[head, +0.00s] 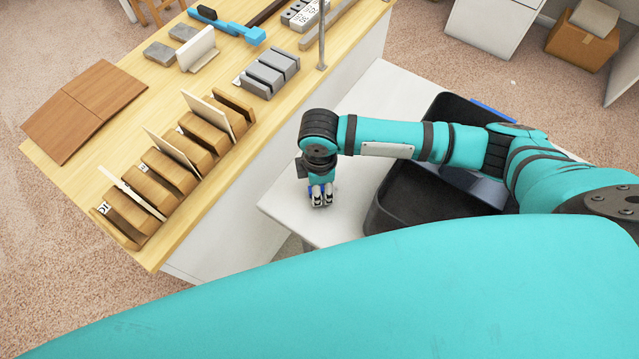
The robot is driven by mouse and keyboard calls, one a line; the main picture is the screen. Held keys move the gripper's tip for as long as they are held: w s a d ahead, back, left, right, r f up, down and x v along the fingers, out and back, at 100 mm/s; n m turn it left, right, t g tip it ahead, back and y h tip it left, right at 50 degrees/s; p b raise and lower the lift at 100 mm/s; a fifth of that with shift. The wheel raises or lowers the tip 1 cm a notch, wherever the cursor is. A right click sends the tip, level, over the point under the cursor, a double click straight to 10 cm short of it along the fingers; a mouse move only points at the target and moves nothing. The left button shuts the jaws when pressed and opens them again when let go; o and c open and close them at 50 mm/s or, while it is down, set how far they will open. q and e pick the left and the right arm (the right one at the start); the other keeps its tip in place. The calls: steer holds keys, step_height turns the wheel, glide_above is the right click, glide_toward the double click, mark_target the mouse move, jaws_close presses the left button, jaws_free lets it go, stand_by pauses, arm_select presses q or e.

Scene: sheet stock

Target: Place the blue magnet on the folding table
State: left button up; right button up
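My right gripper (321,196) points down over the near left part of the white folding table (286,204). Its two fingers are close together around a small blue piece, the blue magnet (311,190). Only slivers of the magnet show beside the fingers; the rest is hidden. The magnet is at or just above the tabletop, and I cannot tell whether it touches. My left gripper is not in view.
A black bin (415,212) stands on the folding table right of the gripper, partly under my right arm. A wooden counter (255,150) with card holders, grey blocks and a blue tool (228,27) lies to the left. A metal post (322,38) rises at its edge.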

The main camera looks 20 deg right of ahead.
step_height(320, 180, up, 12)
steer(key=b, duration=0.1)
steer(key=shift+r, duration=0.15)
stand_by(0.4)
stand_by(0.5)
